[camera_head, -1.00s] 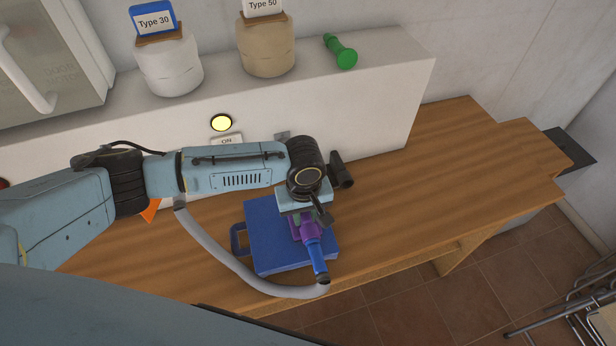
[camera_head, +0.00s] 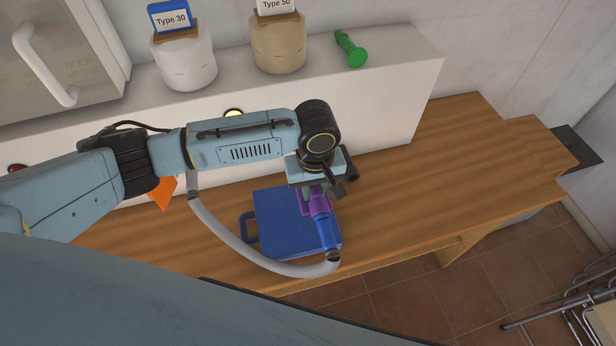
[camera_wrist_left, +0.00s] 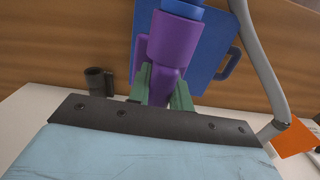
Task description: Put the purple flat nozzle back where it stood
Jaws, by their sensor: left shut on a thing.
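My left gripper (camera_head: 318,190) is shut on the purple flat nozzle (camera_head: 308,204), above the blue case. In the left wrist view the green fingers (camera_wrist_left: 161,88) clasp the nozzle (camera_wrist_left: 173,40) from both sides. The nozzle is joined to a blue tube (camera_head: 327,232), which leads into a grey hose (camera_head: 240,248). The gripper and arm hide part of the nozzle in the head view. My right gripper is not in view.
A blue case (camera_head: 280,215) with a handle lies on the wooden table (camera_head: 450,160). An orange piece (camera_head: 163,193) is at its left. A green nozzle (camera_head: 351,49) lies on the white shelf near two jars. The table's right side is clear.

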